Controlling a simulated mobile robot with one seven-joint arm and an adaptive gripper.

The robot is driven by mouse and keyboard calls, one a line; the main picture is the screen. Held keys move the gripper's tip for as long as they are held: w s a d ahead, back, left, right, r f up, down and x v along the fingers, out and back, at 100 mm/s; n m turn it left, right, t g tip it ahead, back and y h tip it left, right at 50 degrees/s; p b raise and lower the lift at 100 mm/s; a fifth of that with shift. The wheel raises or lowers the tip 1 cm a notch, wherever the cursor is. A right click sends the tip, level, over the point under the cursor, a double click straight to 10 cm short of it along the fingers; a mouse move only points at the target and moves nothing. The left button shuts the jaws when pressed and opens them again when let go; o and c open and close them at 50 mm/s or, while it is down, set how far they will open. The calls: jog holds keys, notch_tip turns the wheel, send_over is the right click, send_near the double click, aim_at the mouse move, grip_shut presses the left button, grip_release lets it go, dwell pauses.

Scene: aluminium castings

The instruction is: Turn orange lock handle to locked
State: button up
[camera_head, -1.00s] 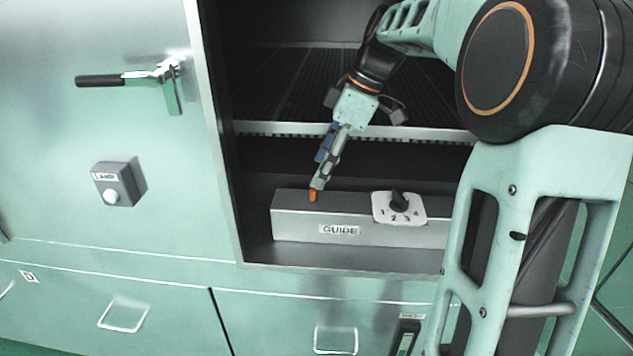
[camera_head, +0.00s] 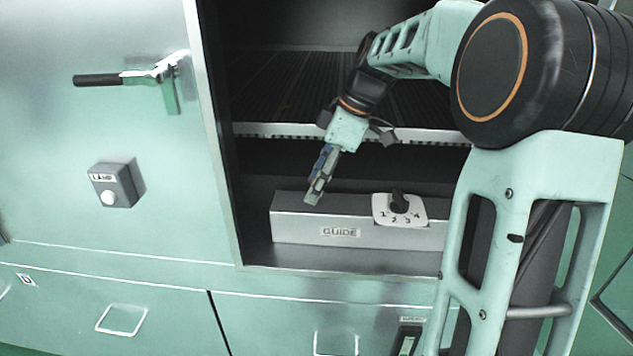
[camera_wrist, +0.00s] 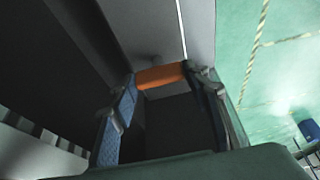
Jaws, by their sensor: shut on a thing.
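The orange lock handle (camera_wrist: 161,76) shows in the wrist view as a short orange bar between the fingertips, near the top of the grey guide box. My gripper (camera_head: 313,197) is shut on it at the left end of the box's top. In the wrist view one finger of my gripper (camera_wrist: 160,80) stands on each side of the handle. In the head view the fingers hide the handle. Any lock markings are not visible.
The grey box labelled GUIDE (camera_head: 290,229) sits in an open cabinet bay and carries a black numbered dial (camera_head: 399,204). A perforated shelf edge (camera_head: 270,130) is above. At left are a door lever (camera_head: 98,80) and a lamp button box (camera_head: 116,184).

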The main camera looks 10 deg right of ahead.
jog(key=shift+c, duration=0.2)
jog(key=m+t+h+b, duration=0.1)
jog(key=m, duration=0.3)
jog(key=shift+s+a, duration=0.1)
jog(key=m, duration=0.2)
jog(key=m+t+h, duration=0.1)
jog(key=m, duration=0.1)
jog(key=shift+s+a+t, duration=0.1)
jog(key=shift+t, duration=0.2)
jog(key=m+h, duration=0.1)
jog(key=m, duration=0.4)
jog(key=shift+a+h, duration=0.1)
jog(key=shift+h, duration=0.3)
jog(key=m+h, duration=0.1)
jog(key=m, duration=0.3)
jog(key=shift+a+m+h+p, duration=0.1)
jog(key=shift+m+h+p, duration=0.2)
jog(key=shift+m+h, duration=0.1)
jog(key=o, duration=1.2)
jog(key=shift+c, duration=0.2)
jog(key=shift+r, duration=0.15)
